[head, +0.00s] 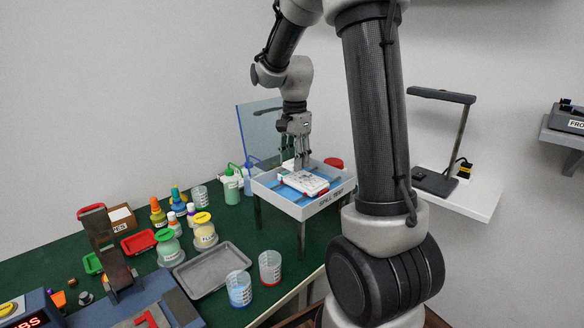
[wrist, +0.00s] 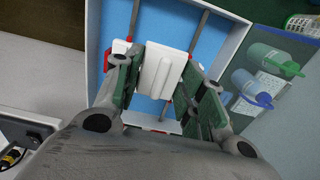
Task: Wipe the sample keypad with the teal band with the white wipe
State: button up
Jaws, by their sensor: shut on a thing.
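My gripper (head: 302,160) points down into the white SPILL TEST tray (head: 318,205). In the wrist view its green-padded fingers stand on both sides of a white block, which I take to be the white wipe (wrist: 158,72), and it is shut on it. A white keypad with a red edge (head: 306,183) lies in the tray, just in front of and below the gripper. I cannot make out a teal band on it. Whether the wipe touches anything below is hidden.
The tray has a blue floor (wrist: 160,28) and metal rods with red tips. Green and blue wash bottles (head: 232,186) stand beside it. A clear blue panel (head: 258,128) rises behind. Beakers, a grey tray (head: 207,270) and jars fill the green table to the left.

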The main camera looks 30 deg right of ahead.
jog(key=shift+r, duration=1.6)
jog(key=w+a+n, duration=0.1)
jog(key=a+n, duration=0.3)
jog(key=a, duration=0.6)
jog(key=n, duration=1.4)
send_over(257, 248)
notch_tip(257, 248, down, 28)
jog(key=shift+r, duration=0.25)
jog(key=o, duration=0.9)
jog(key=shift+f, duration=0.1)
